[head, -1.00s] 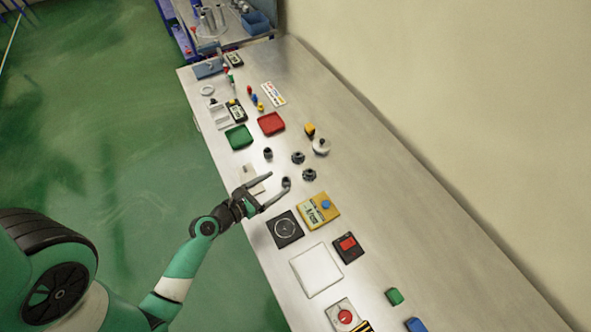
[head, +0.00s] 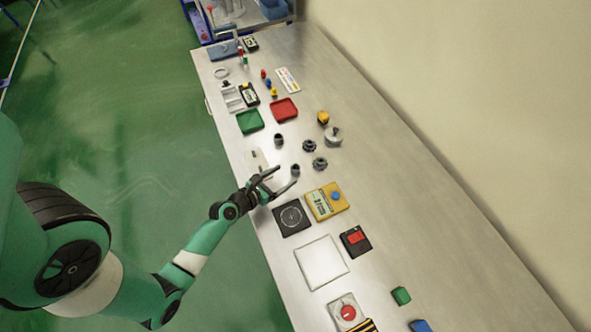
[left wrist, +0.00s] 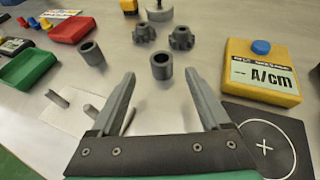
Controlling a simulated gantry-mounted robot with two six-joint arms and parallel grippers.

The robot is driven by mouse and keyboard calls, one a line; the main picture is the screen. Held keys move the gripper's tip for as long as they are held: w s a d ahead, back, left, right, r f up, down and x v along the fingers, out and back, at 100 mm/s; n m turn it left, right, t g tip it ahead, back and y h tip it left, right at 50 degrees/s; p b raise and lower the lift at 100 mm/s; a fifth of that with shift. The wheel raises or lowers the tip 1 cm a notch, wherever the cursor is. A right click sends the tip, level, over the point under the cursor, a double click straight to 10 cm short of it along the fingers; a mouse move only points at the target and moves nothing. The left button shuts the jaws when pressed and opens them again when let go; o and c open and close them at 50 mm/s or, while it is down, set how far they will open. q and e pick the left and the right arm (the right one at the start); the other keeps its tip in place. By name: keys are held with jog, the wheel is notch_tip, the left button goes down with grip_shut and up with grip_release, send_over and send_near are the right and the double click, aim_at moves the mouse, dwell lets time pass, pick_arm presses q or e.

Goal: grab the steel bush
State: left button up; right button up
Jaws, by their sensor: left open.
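Two dark grey hollow cylinders, either of which could be the steel bush, stand upright on the metal table. The nearer bush (head: 295,170) is just beyond my left gripper (head: 288,175); in the left wrist view this bush (left wrist: 162,68) shows past the fingertips, roughly centred between them. The other bush (head: 278,140) stands farther up the table, and in the left wrist view it (left wrist: 92,54) is at the upper left. My left gripper (left wrist: 160,74) is open and empty, its fingers apart. My right gripper is not in view.
Two dark toothed parts (head: 309,146) (head: 320,163) stand right of the nearer bush. A yellow meter (head: 319,208) and a black plate with a circle (head: 291,218) lie below. A pale plate with upright pins (left wrist: 75,108) is left of my gripper. Green (head: 249,121) and red (head: 284,110) trays lie farther up.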

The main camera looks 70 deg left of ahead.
aim_at(292, 171)
pick_arm(q)
jog(key=b+x, duration=0.1)
jog(key=x, duration=0.4)
jog(key=shift+w+r, duration=0.1)
jog(key=shift+w, duration=0.05)
jog(key=shift+d, duration=0.1)
grip_shut()
